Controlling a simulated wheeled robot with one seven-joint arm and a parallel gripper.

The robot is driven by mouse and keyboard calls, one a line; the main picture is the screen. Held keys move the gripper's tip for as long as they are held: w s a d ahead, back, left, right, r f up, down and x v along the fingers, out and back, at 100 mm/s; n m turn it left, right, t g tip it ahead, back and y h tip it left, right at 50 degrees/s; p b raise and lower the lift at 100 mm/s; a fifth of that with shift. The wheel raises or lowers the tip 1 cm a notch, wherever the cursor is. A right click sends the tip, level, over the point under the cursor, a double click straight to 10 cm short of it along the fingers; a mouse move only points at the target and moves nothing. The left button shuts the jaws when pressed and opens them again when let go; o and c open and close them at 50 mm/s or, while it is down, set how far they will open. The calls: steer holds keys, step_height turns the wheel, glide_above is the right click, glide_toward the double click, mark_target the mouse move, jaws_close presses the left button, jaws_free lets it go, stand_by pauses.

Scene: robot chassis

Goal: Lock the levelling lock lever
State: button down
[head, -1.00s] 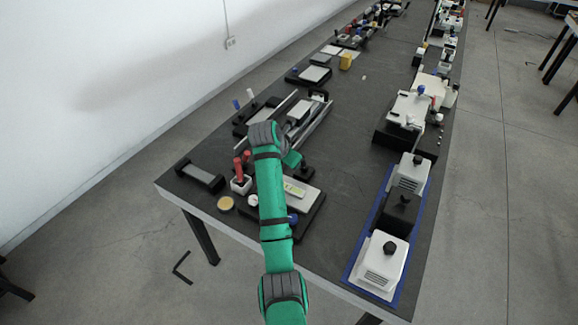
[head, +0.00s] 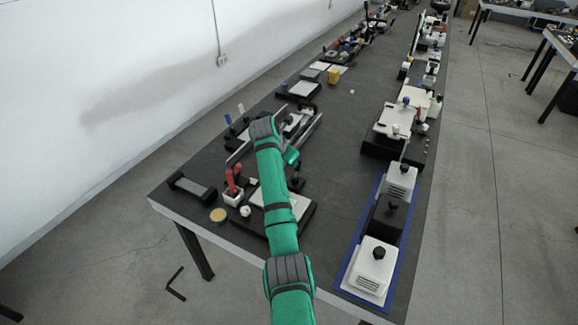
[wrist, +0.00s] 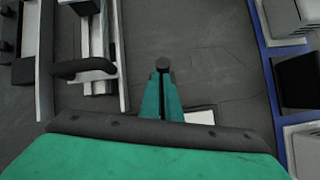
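A small black knobbed post (head: 297,181), which may be the levelling lock lever, stands at the back edge of a black-based unit with a pale plate (head: 270,197) in the head view. In the wrist view a round black knob (wrist: 163,63) shows right at the fingertips, and a corner of a pale plate (wrist: 201,117) shows beside the fingers. My gripper (wrist: 162,77) points down over this spot, its green fingers close together. Whether they touch or hold the knob I cannot tell. In the head view my gripper (head: 291,157) is mostly hidden behind my forearm.
A metal rail unit (head: 308,131) with a black handle (wrist: 80,67) lies behind my gripper. A white holder with red handles (head: 233,193) stands to the left. White boxes (head: 371,271) sit on a blue-edged tray at the right. The dark tabletop between is clear.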

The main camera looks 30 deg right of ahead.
steer(key=shift+w+d+r, duration=0.1)
steer(key=shift+d+r, duration=0.05)
steer(key=shift+d, duration=0.35)
steer(key=shift+w+d+r, duration=0.1)
steer(key=shift+d+r, duration=0.05)
steer(key=shift+d, duration=0.35)
steer(key=shift+a, duration=0.15)
steer(key=a+r, duration=0.2)
steer(key=a, duration=0.3)
step_height(320, 180, up, 9)
steer(key=shift+w+d+f, duration=0.15)
steer(key=shift+w+d, duration=0.2)
steer(key=shift+d, duration=0.1)
